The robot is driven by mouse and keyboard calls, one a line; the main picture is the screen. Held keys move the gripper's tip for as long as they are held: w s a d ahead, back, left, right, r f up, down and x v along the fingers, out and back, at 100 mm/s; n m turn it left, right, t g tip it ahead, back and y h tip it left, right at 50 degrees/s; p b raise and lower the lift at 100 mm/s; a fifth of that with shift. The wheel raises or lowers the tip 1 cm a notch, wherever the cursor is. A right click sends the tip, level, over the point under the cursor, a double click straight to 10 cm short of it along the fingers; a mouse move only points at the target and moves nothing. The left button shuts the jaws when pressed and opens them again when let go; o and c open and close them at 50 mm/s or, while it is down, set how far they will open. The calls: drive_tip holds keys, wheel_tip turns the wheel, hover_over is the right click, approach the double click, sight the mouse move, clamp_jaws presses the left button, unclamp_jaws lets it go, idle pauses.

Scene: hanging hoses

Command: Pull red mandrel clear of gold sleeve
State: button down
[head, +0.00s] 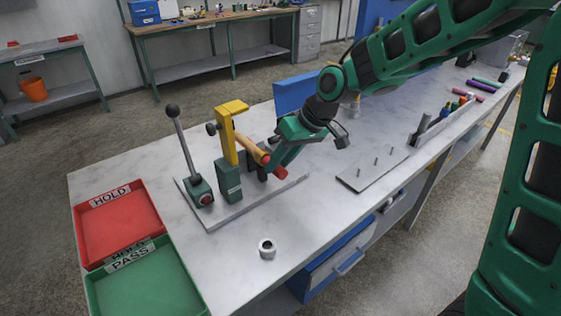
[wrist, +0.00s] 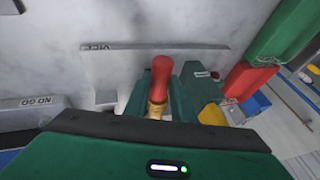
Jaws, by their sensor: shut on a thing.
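The gold sleeve (head: 249,148) lies slanting in the fixture beside a yellow upright clamp (head: 229,132). The red mandrel (head: 281,173) is in line with it; its rounded red end sticks out on the near side of my gripper, and some red shows by the sleeve's near end. My gripper (head: 272,166) is shut on the red mandrel, its fingers coming down from the upper right. In the wrist view the red mandrel (wrist: 161,78) stands out beside a green finger, with gold (wrist: 156,109) just below it. I cannot tell how much mandrel is inside the sleeve.
A lever with a black knob (head: 172,111) stands left on the grey fixture plate (head: 226,214). A red HOLD tray (head: 117,222) and green PASS tray (head: 150,285) are at the left. A white ring (head: 267,248) sits in front. A pegged plate (head: 372,167) lies right.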

drive_tip(key=shift+s+d, duration=0.5)
drive_tip(key=shift+s, duration=0.05)
idle(0.9)
drive_tip(key=shift+s+d, duration=0.7)
drive_tip(key=shift+s, duration=0.3)
drive_tip(key=shift+s+d, duration=0.65)
drive_tip(key=shift+s, duration=0.35)
drive_tip(key=shift+s, duration=0.1)
drive_tip(key=shift+s+d+r, duration=0.45)
drive_tip(key=shift+s+r, duration=0.2)
drive_tip(key=shift+r, duration=0.05)
drive_tip(key=shift+s+d+r, duration=0.45)
drive_tip(key=shift+s+r, duration=0.15)
drive_tip(key=shift+r, duration=0.1)
